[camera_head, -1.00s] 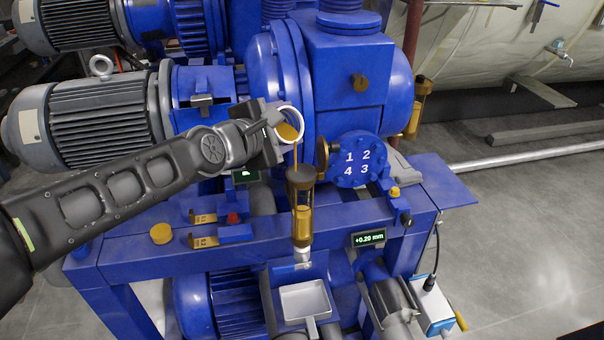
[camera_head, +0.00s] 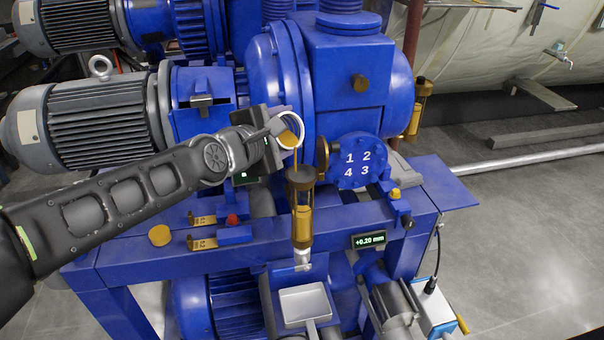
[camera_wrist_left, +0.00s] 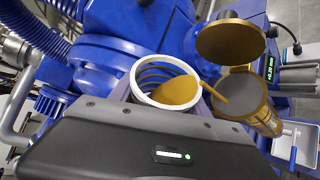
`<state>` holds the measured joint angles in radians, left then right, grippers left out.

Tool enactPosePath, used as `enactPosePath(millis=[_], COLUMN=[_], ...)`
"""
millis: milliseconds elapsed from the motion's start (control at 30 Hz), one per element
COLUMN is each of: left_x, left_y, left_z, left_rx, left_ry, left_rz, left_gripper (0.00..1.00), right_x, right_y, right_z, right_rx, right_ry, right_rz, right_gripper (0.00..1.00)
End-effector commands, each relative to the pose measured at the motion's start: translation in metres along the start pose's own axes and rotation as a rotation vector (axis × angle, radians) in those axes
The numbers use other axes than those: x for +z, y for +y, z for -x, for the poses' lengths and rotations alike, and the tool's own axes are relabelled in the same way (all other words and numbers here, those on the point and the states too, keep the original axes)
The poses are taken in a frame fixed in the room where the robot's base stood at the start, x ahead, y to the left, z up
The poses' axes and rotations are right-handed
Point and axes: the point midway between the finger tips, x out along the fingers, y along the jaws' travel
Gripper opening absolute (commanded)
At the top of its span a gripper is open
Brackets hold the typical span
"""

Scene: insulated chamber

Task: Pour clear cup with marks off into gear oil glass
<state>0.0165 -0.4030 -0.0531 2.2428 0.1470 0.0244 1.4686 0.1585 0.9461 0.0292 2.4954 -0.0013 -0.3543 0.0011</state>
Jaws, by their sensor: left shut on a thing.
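My left gripper (camera_head: 268,140) is shut on the clear cup with marks (camera_head: 287,128) and holds it tilted above the gear oil glass. The cup has a white rim, and amber oil lies at its lower lip. In the left wrist view the cup (camera_wrist_left: 152,74) shows ring marks inside. A thin amber stream runs from its lip to the top of the gear oil glass (camera_head: 302,220). The glass stands upright, brass-coloured with a dark top and amber oil inside. It also shows in the left wrist view (camera_wrist_left: 262,119). My right gripper is not in view.
A blue numbered flange (camera_head: 358,160) and a brass knob (camera_head: 322,158) are close right of the stream. A grey tray (camera_head: 304,304) sits below the glass. A display (camera_head: 369,240) reads +0.20 mm. A yellow cap (camera_head: 160,235) lies on the blue frame.

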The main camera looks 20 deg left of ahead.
Motion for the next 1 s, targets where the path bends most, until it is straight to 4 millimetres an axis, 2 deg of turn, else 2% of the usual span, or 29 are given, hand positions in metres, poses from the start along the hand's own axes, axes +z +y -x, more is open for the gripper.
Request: enactPosePath(millis=[1000], left_x=[-0.0011], left_y=[-0.0025], left_z=[-0.0006], left_rx=[0.024], left_ry=[0.008], left_rz=[-0.056], left_gripper=[0.10], right_x=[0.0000], right_y=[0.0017], right_z=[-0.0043], right_rx=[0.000], right_ry=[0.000], right_rz=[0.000], right_gripper=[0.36])
